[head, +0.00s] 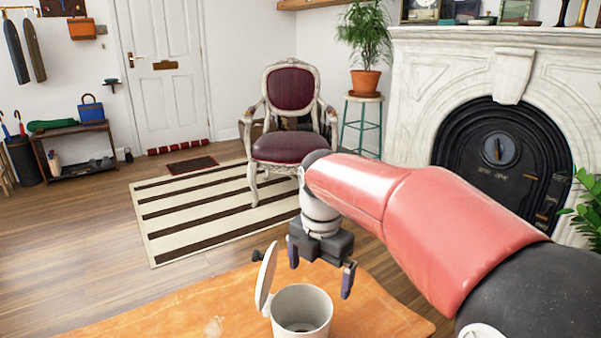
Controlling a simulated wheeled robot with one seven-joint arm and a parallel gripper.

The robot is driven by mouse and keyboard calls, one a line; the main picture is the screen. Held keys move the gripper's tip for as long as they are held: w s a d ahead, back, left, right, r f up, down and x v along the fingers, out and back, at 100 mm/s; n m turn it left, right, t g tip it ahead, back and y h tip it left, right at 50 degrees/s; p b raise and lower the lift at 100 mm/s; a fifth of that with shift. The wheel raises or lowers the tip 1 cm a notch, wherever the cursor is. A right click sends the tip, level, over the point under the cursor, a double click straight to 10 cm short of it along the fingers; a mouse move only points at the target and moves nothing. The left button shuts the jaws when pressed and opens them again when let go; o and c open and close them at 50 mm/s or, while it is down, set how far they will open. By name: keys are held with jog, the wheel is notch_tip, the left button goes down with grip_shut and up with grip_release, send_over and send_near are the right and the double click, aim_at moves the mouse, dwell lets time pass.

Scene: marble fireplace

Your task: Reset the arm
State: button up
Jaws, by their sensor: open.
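My gripper (320,274) is open and empty in the head view. It points down above a white round bin (302,327), with its fingers spread apart over the bin's back rim. The bin's lid (266,275) stands raised on its left side, and the inside looks empty from what I can see. My red and black arm reaches in from the lower right and bends down at the wrist.
The bin stands on an orange surface (190,312). Behind are a striped rug (200,212), a dark red armchair (290,148), a plant on a stool (366,82) and a marble fireplace (420,75). The wooden floor at left is clear.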

jog(key=s+d+m+t, duration=0.1)
jog(key=s+d+m, duration=0.3)
jog(key=m, duration=0.5)
jog(key=s+d+f+m+t, duration=0.1)
jog(key=s+d+m, duration=0.3)
jog(key=s+m, duration=0.4)
jog(key=s+d+f+m+t, duration=0.1)
jog(key=s+d+m+t, duration=0.2)
jog(key=s+m, duration=0.3)
jog(key=shift+s+d+m, duration=0.4)
jog(key=shift+d+m, duration=0.2)
jog(key=shift+m, duration=2)
jog(key=shift+r, duration=0.1)
